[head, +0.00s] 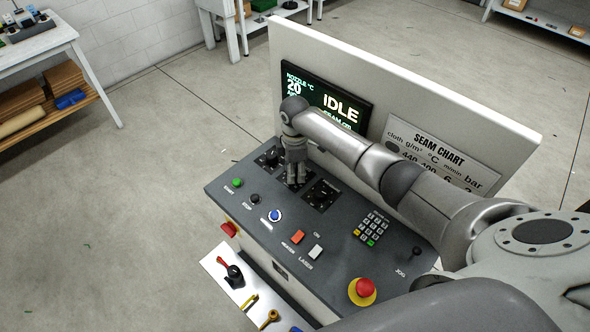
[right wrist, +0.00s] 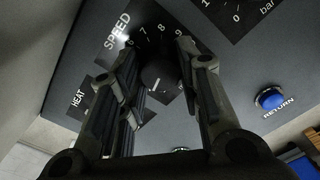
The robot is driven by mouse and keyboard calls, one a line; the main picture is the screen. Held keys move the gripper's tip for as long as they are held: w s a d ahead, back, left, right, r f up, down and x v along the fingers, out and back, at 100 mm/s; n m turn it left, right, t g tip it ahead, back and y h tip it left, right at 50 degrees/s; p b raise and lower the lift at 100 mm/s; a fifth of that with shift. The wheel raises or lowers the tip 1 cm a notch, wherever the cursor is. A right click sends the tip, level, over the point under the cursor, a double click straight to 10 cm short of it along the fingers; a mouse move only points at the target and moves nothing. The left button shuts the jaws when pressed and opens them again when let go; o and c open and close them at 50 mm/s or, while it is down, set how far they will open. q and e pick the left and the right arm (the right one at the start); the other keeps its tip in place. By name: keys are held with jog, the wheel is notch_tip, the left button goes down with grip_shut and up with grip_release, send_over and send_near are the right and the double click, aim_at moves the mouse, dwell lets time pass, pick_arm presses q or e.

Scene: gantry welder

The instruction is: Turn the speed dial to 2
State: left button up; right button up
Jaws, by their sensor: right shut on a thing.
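The speed dial (right wrist: 158,75) is a dark round knob on a black plate marked SPEED in the right wrist view. The numbers 6 to 9 show around its far side; the rest of the scale is hidden by the fingers. I cannot tell which number its pointer is at. My right gripper (right wrist: 157,55) is shut on the dial, with one finger on each side of it. In the head view my right gripper (head: 296,180) points down onto the panel and hides the dial. My left gripper is not in view.
The console (head: 345,225) also bears a heat dial (head: 270,157), a bar dial (head: 322,195), a blue return button (head: 275,216), a keypad (head: 371,229) and a red emergency button (head: 364,289). The screen (head: 325,98) behind reads IDLE. A seam chart (head: 440,155) stands beside it.

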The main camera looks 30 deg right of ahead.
jog(key=shift+w+r, duration=0.1)
dwell(0.4)
jog(key=o, duration=1.1)
jog(key=shift+c, duration=0.2)
notch_tip(320, 180, up, 12)
